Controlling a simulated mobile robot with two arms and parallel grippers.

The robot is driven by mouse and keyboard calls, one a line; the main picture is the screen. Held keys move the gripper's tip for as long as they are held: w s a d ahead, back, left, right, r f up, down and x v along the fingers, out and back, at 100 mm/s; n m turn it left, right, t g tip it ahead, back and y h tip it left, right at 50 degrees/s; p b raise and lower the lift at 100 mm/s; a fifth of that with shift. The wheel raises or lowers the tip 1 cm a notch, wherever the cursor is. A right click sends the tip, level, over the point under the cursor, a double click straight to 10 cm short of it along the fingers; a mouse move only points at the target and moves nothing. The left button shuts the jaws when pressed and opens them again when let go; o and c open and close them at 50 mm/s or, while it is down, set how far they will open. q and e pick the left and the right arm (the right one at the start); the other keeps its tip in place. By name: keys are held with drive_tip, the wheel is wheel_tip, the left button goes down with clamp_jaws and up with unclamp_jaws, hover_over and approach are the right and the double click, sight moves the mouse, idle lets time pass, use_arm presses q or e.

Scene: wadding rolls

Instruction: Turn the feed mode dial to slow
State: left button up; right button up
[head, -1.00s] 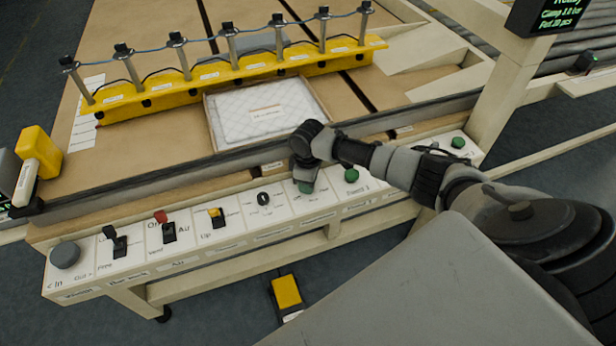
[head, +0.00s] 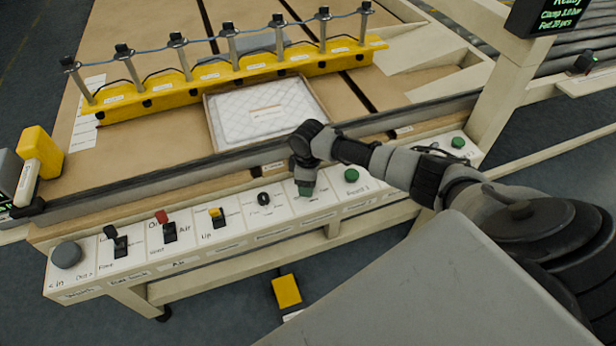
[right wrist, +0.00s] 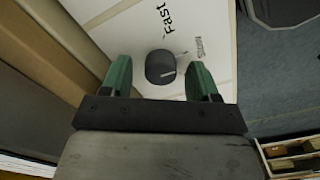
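In the right wrist view a dark round dial (right wrist: 160,67) stands on a white panel, with the word "Fast" beside it and a second label I cannot read well. My right gripper (right wrist: 160,80) is open, its green fingertips on either side of the dial with gaps showing. In the head view the right gripper (head: 306,188) points down at the control panel (head: 185,276), between a small black knob (head: 263,198) and a green button (head: 351,175). The dial between its fingers is hidden there. My left gripper is not in view.
A yellow bar (head: 230,80) with posts and a quilted white pad (head: 265,112) lie beyond.

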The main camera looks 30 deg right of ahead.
wheel_tip(320, 180, up, 11)
drive_tip(key=shift+b, duration=0.35)
idle(0.3)
drive_tip(key=shift+f, duration=0.15)
